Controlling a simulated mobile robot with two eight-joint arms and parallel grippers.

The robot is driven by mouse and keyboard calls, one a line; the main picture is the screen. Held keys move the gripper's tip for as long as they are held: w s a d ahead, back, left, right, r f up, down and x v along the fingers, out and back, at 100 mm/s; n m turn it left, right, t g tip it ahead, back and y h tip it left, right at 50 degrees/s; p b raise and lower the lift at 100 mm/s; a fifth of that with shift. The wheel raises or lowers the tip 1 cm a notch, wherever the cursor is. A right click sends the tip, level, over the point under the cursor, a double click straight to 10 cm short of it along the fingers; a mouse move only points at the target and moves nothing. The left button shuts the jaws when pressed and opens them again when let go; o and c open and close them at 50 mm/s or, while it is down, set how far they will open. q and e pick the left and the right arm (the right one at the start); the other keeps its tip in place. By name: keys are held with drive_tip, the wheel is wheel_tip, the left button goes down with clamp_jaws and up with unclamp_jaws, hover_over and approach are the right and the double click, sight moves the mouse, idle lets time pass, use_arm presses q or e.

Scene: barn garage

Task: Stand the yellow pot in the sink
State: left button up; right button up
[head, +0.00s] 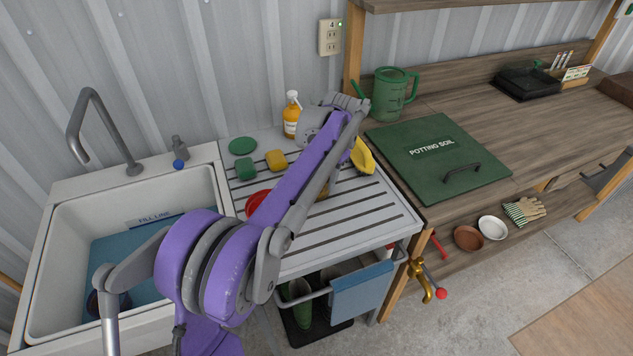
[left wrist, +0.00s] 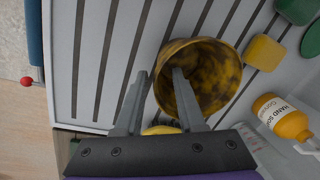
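The yellow pot (left wrist: 212,58), mottled brown inside, is on the slatted drainboard in the left wrist view, its open mouth towards the camera. I cannot tell whether it stands or lies. In the head view my left arm hides most of it; a small brownish-yellow patch (head: 323,192) shows below the arm. My left gripper (left wrist: 160,82) is open, one finger outside the pot's rim and the other over its mouth. Contact is not clear. The white sink (head: 207,190) is at the left in the head view, with blue at its bottom and a "FILL LINE" label. My right gripper is not in view.
The drainboard (head: 375,222) also holds a red round item (head: 256,202), green and yellow sponges (head: 277,160), a soap bottle (head: 291,118) and a yellow item (head: 362,157). A grey tap (head: 78,125) arches over the sink. A dark round item (head: 93,303) is inside the sink.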

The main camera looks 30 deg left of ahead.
sight(324, 198)
use_arm(q)
drive_tip(key=f, duration=0.3)
drive_tip(key=w+f, duration=0.1)
drive_tip(key=f, duration=0.1)
drive_tip(key=shift+a, duration=0.1)
clamp_jaws()
